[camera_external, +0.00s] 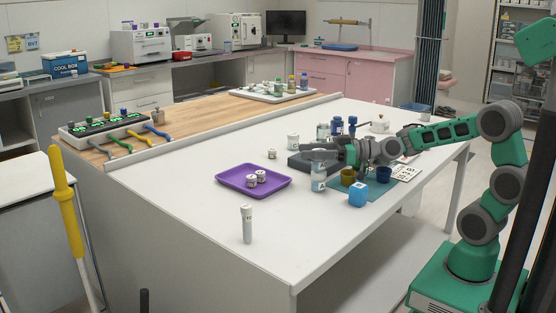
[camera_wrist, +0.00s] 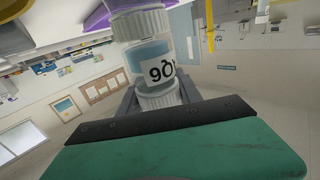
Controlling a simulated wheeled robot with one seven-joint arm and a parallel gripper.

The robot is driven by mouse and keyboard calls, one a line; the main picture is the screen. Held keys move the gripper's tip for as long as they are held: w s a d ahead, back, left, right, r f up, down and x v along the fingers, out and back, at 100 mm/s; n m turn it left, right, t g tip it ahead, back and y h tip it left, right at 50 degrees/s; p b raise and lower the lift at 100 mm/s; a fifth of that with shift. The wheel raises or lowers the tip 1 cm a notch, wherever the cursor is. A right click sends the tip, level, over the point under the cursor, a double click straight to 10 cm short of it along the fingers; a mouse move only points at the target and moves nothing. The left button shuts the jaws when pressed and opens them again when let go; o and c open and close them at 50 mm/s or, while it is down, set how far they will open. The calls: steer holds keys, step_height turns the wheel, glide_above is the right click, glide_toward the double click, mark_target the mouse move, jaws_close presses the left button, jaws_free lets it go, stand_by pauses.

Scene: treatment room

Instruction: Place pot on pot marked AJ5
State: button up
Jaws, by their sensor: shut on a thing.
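My gripper (camera_external: 321,156) is over the white table, shut on a clear pot (camera_external: 318,182) with a light blue band. In the wrist view the held pot (camera_wrist: 150,60) shows white ribbed ends and a label that looks like "90", partly turned away. My gripper (camera_wrist: 155,95) has a dark jaw on either side of it. Two small white pots, a left one (camera_external: 251,182) and a right one (camera_external: 261,176), stand in the purple tray (camera_external: 228,182), left of my gripper. Other small white pots stand behind, one nearer (camera_external: 272,154) and one farther (camera_external: 293,141). I cannot read AJ5 on any pot.
A white tube (camera_external: 247,225) stands in front. The table's front left is mostly clear.

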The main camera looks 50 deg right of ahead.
steer(key=shift+f, duration=0.1)
steer(key=shift+f, duration=0.15)
steer(key=o, duration=1.4)
steer(key=shift+c, duration=0.2)
steer(key=v, duration=1.2)
steer(key=shift+r, duration=0.2)
